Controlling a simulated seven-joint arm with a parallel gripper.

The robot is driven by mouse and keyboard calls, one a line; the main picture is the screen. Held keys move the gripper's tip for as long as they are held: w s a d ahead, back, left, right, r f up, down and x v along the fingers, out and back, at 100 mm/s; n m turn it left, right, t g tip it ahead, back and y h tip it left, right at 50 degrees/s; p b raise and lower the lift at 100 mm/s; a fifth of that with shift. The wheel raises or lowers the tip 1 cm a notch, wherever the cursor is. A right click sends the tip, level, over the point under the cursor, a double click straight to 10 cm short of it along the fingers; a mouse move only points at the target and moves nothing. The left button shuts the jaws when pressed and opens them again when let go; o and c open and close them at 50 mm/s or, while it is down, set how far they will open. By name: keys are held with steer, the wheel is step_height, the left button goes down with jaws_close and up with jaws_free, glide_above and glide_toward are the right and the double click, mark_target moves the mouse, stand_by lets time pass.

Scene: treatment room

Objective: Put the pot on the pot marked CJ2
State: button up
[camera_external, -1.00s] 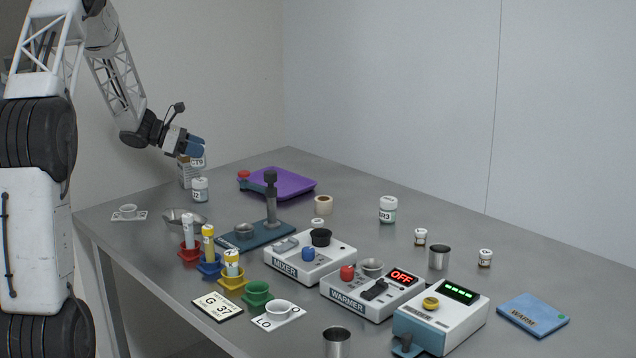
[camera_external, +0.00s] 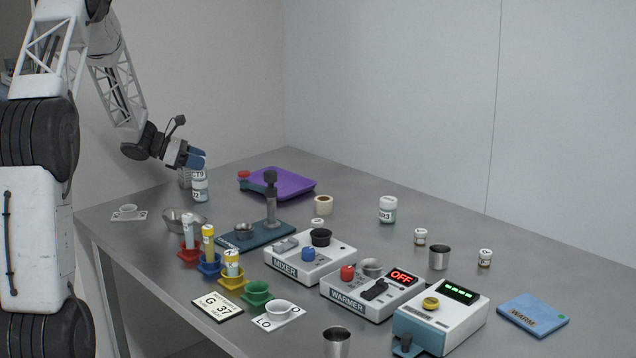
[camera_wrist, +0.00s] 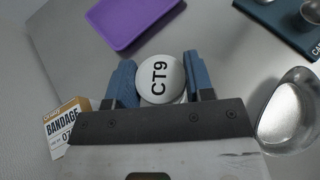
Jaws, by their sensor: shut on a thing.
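My gripper (camera_external: 196,160) is shut on a small white-lidded pot (camera_external: 199,175) marked CT9. In the wrist view the pot's round lid (camera_wrist: 160,80) sits between the blue fingers (camera_wrist: 160,84), lettering facing the camera. In the outside view the held pot is upright, directly above another white-lidded pot (camera_external: 200,192), which I take to be the one marked CJ2. The two look stacked or nearly so; I cannot tell whether they touch. The lower pot's lid is mostly hidden, and the held pot covers it in the wrist view.
A bandage box (camera_wrist: 68,122) stands close beside the gripper. A metal bowl (camera_wrist: 287,110) is on the other side. A purple tray (camera_external: 283,184) lies behind. A blue stand (camera_external: 268,233), tube holders and devices fill the table's middle.

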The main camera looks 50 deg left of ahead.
steer(key=shift+f, duration=0.15)
steer(key=o, duration=0.9)
steer(key=shift+r, duration=0.2)
steer(key=v, duration=1.2)
steer(key=shift+a+f, duration=0.1)
